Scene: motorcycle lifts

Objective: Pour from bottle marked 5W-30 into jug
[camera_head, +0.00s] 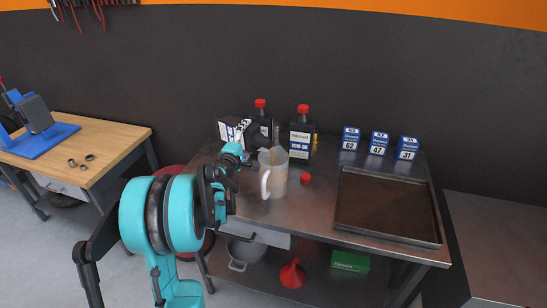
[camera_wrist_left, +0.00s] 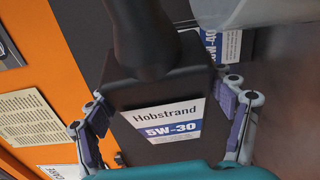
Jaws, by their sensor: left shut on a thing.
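My left gripper (camera_head: 232,152) is shut on the black bottle marked 5W-30 (camera_wrist_left: 165,92), its jaws on either side of the label in the left wrist view (camera_wrist_left: 166,128). In the head view the bottle (camera_head: 228,131) is tilted, mostly behind my gripper, beside the jug's left rim. The translucent jug (camera_head: 276,180) stands upright on the metal bench, its handle to the left. A thin yellowish streak shows at its mouth; I cannot tell if it is flowing oil. Part of the jug shows in the left wrist view (camera_wrist_left: 268,12). My right gripper is not in view.
Two red-capped bottles stand behind the jug: one marked 20W-50 (camera_head: 300,142) and another (camera_head: 262,125). A loose red cap (camera_head: 305,178) lies right of the jug.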

